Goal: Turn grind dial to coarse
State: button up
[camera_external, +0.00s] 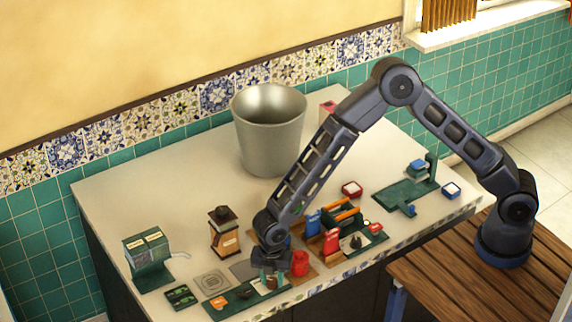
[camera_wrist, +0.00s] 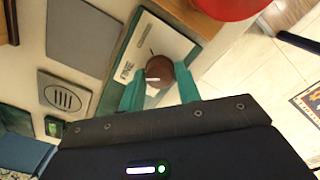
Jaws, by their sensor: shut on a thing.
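The grind dial is a round brown knob (camera_wrist: 157,69) on a white panel (camera_wrist: 163,40), shown in the wrist view. The word FINE is printed on the panel to the left of the knob, and a short pale mark shows on the knob. My gripper (camera_wrist: 160,78) has its two teal fingers on either side of the knob, shut on it. In the external view my gripper (camera_external: 270,279) reaches down at the front edge of the counter, and its fingers mostly hide the knob. Any coarse label cannot be read.
A red container (camera_external: 300,263) stands right beside my gripper. A wooden grinder (camera_external: 224,236), a green machine (camera_external: 147,263) and a grey drain plate (camera_external: 211,282) are to the left. A large metal bucket (camera_external: 268,140) stands behind. Several tools crowd the right.

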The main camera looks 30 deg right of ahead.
aim_at(272, 280)
jog(key=shift+m, duration=0.3)
jog(key=m, duration=1.2)
dwell(0.5)
jog(key=o, duration=1)
notch_tip(272, 280, up, 11)
jog(key=shift+f, duration=0.1)
